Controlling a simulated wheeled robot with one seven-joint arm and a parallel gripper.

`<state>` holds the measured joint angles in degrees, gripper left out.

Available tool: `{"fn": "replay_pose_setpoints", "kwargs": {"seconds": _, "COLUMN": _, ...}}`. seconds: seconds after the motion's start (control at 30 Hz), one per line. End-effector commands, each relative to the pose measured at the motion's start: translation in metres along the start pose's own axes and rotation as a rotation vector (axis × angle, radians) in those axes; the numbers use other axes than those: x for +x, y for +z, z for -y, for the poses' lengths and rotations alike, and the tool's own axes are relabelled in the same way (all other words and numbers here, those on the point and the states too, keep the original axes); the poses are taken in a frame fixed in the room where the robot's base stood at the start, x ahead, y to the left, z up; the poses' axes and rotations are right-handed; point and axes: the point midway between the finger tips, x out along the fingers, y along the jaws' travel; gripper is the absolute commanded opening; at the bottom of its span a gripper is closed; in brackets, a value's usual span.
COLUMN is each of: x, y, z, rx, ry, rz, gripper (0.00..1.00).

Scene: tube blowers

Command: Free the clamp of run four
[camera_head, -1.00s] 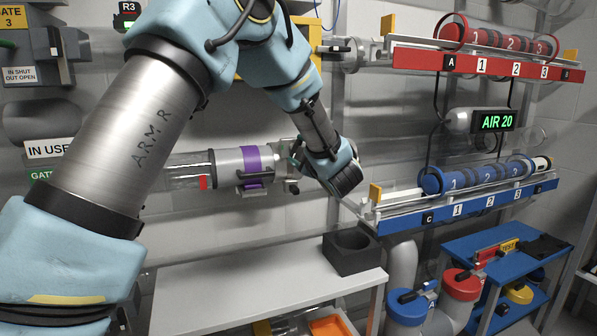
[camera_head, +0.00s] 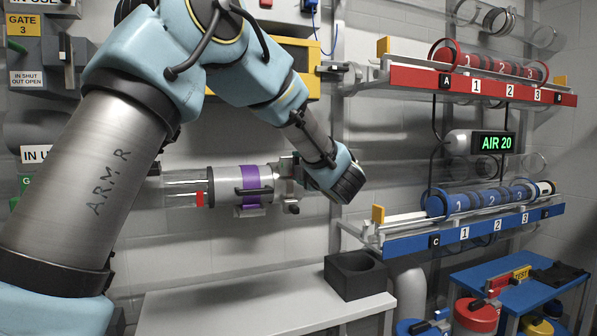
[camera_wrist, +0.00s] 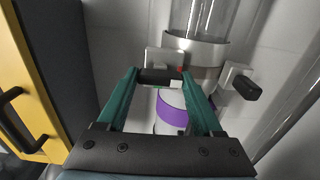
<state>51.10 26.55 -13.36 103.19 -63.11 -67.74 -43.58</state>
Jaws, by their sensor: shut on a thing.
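The clear tube run with a purple-banded grey sleeve (camera_head: 223,184) lies level along the back wall in the head view. The purple band also shows in the wrist view (camera_wrist: 172,108). A metal collar (camera_wrist: 193,52) joins the sleeve to clear tube. My gripper (camera_wrist: 160,76) is at the collar, its teal fingers on either side of a black clamp handle (camera_wrist: 161,77) and shut on it. A second black handle (camera_wrist: 246,89) sticks out at the collar's other side, apart from my fingers. No run number is readable on this tube.
A yellow-framed cabinet (camera_wrist: 40,95) with a black handle stands close at left in the wrist view. At right are the red rack (camera_head: 505,91) and blue rack (camera_head: 480,230) with tubes. An AIR 20 display (camera_head: 493,143) hangs between them. A black holder (camera_head: 355,276) sits on the grey bench below.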

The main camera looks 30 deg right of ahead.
Motion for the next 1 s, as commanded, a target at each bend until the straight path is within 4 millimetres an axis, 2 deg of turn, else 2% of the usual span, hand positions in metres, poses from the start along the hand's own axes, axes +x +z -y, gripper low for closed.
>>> {"fn": "replay_pose_setpoints", "kwargs": {"seconds": 0.23, "x": 0.000, "y": 0.000, "z": 0.002, "rx": -0.001, "ry": -0.003, "rz": -0.001, "gripper": 0.12}}
{"fn": "replay_pose_setpoints", "kwargs": {"seconds": 0.27, "x": 0.000, "y": 0.000, "z": 0.002, "rx": -0.001, "ry": -0.003, "rz": -0.001, "gripper": 0.69}}
{"fn": "replay_pose_setpoints", "kwargs": {"seconds": 0.5, "x": 0.000, "y": 0.000, "z": 0.001, "rx": 0.000, "ry": -0.002, "rz": -0.001, "gripper": 0.96}}
{"fn": "replay_pose_setpoints", "kwargs": {"seconds": 0.83, "x": -0.004, "y": 0.000, "z": 0.000, "rx": 0.000, "ry": 0.000, "rz": 0.000, "gripper": 0.97}}
{"fn": "replay_pose_setpoints", "kwargs": {"seconds": 1.0, "x": -0.027, "y": 0.001, "z": 0.001, "rx": 0.001, "ry": -0.001, "rz": 0.003, "gripper": 0.97}}
